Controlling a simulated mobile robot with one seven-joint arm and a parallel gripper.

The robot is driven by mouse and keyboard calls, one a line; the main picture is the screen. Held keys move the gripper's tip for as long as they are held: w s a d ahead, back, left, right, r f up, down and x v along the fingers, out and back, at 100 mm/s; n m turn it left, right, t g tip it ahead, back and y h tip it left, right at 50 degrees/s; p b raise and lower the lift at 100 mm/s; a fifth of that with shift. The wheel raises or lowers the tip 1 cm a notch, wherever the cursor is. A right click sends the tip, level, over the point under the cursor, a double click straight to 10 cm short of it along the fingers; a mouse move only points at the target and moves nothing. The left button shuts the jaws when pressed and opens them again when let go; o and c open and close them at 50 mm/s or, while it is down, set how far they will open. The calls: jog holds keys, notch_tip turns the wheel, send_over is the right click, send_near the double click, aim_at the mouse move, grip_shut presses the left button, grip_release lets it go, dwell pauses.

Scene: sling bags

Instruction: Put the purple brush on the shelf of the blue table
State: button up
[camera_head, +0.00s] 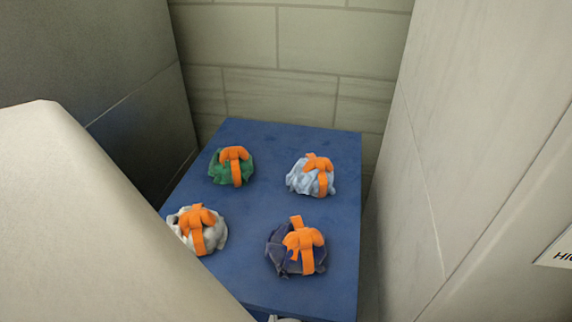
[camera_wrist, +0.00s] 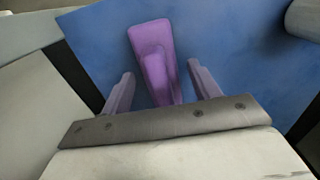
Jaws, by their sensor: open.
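The purple brush (camera_wrist: 155,65) shows only in the wrist view, over a blue surface (camera_wrist: 235,45). Its narrow end points down the picture, between the fingers of my gripper (camera_wrist: 160,69). My gripper is open, with one finger on each side of the brush and a gap visible at each side. I cannot tell whether the brush touches the blue surface. The blue table (camera_head: 262,215) fills the middle of the head view, seen from above. Its shelf cannot be made out there, and the brush is not visible in that view.
Several bundles with orange straps lie on the table: green (camera_head: 232,167), light blue (camera_head: 300,181), white (camera_head: 215,238) and dark purple (camera_head: 283,262). Walls stand close at the left, back and right (camera_head: 470,150). A pale rounded object (camera_wrist: 305,18) is at the wrist view's upper right.

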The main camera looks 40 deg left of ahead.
notch_tip(320, 180, up, 12)
jog(key=p, duration=0.1)
jog(key=shift+a+r, duration=0.1)
jog(key=shift+r, duration=0.05)
dwell(0.7)
